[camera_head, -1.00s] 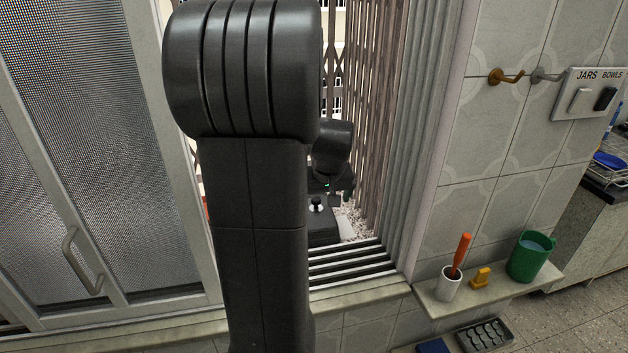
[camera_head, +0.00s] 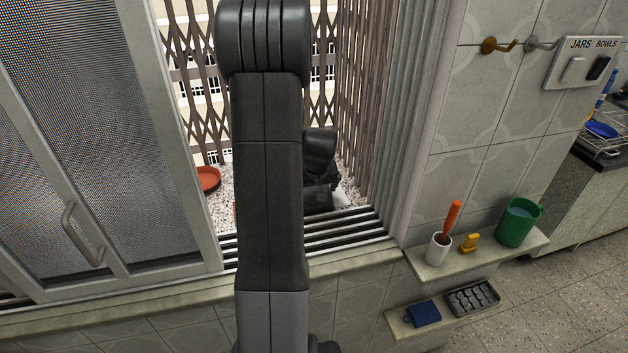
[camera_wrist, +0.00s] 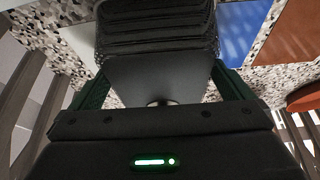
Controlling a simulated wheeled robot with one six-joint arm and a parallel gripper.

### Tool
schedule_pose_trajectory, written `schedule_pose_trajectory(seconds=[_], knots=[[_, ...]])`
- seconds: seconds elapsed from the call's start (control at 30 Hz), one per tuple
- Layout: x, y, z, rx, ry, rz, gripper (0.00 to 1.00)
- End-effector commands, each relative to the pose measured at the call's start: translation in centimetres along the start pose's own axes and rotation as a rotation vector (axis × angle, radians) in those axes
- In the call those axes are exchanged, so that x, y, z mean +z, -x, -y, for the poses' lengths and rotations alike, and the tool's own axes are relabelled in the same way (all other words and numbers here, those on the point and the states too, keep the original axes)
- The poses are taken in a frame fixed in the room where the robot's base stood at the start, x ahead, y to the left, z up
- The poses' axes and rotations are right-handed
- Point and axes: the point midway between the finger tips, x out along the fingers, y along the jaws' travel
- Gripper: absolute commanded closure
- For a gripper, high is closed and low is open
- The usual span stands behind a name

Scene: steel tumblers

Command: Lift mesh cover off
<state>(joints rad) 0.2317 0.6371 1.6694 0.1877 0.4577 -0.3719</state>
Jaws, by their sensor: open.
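My gripper (camera_wrist: 160,84) is open in the wrist view, its two dark green fingers spread to the left and right. Between and beyond them is a dark piece with a flat face and a ribbed, mesh-like part, which looks like the mesh cover (camera_wrist: 157,28). A small shiny knob (camera_wrist: 160,102) shows at the gripper's edge, partly hidden by it; I cannot tell whether a finger touches it. In the head view my arm reaches through the window opening and hides most of the gripper and cover; only dark parts show to its right.
An orange-red dish (camera_head: 207,179) lies on the speckled ledge outside, inside a folding lattice grille (camera_head: 362,90). A sliding mesh window panel (camera_head: 85,140) stands left and the window frame right. A shelf (camera_head: 480,262) holds a white cup (camera_head: 437,249) and green mug (camera_head: 518,222).

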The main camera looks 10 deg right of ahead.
Motion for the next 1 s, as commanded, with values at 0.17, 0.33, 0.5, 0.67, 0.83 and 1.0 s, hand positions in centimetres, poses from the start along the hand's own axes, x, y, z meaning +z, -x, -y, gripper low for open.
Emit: schedule_pose_trajectory(seconds=[0.17,0.33,0.5,0.67,0.83,1.0], knots=[[0.03,-0.88,0.02,0.0,0.0,0.001,0.0],[0.03,-1.02,0.02,0.0,0.0,0.0,0.0],[0.03,-1.0,0.02,0.0,0.0,0.0,0.08],[0.03,-0.99,0.02,0.0,0.0,0.0,0.3],[0.0,-0.91,0.01,0.0,0.0,0.0,0.3],[-0.24,-0.34,0.01,0.0,0.0,0.0,0.3]])
